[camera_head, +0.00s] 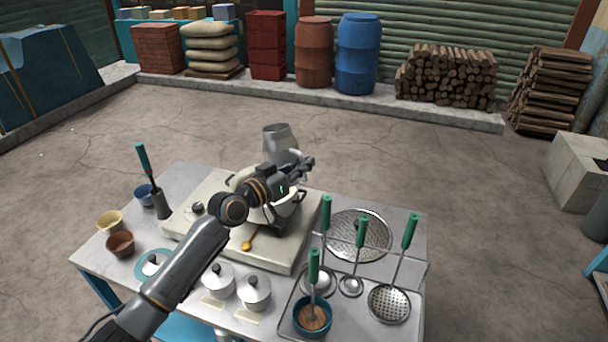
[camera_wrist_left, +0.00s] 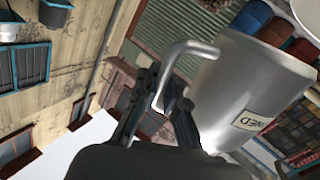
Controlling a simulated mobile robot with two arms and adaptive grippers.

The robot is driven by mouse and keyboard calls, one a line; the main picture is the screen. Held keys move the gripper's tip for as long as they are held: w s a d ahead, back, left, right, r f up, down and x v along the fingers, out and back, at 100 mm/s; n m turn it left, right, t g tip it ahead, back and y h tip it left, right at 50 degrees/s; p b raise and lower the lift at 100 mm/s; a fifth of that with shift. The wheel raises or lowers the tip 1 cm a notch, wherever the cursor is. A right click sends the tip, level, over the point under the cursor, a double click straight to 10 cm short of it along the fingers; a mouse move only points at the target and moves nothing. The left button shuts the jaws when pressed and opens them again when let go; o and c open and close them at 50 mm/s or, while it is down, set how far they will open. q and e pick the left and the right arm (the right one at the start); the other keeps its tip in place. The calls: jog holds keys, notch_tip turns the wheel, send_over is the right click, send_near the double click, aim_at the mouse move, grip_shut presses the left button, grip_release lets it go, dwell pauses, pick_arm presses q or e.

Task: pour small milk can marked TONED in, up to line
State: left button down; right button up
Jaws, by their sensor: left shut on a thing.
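A metal milk can (camera_head: 281,141) is held up over the far side of a wide pale pot (camera_head: 287,209) on the cooker. In the left wrist view the can (camera_wrist_left: 250,85) shows a bent handle and a label, of which "NED" can be read. My left gripper (camera_head: 302,165) is shut on the handle, and its fingers (camera_wrist_left: 158,98) show there in the wrist view. The can leans slightly in the head view. My arm hides much of the pot, so its contents and any line inside are hidden. No milk stream can be seen. My right gripper is not in view.
The cooker slab (camera_head: 270,258) stands on a metal table. Two small lidded pots (camera_head: 217,281) are at the front. Green-handled ladles and strainers (camera_head: 389,302) lie at the right. Bowls (camera_head: 120,243) and a tool holder (camera_head: 161,205) stand at the left. The floor beyond is clear.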

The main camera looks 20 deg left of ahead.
aim_at(300, 177)
pick_arm(q)
jog(key=f+m+b, duration=0.1)
jog(key=b, duration=0.1)
jog(key=w+a+f+m+b, duration=0.1)
jog(key=b, duration=0.2)
jog(key=shift+a+f, duration=0.15)
jog(key=shift+f, duration=0.2)
jog(key=shift+a+f+m+b, duration=0.15)
jog(key=shift+f+m+b, duration=0.2)
jog(key=shift+b, duration=0.6)
notch_tip(300, 177, up, 2)
jog(key=shift+p, duration=0.85)
jog(key=shift+r+p, duration=0.5)
jog(key=shift+r, duration=0.35)
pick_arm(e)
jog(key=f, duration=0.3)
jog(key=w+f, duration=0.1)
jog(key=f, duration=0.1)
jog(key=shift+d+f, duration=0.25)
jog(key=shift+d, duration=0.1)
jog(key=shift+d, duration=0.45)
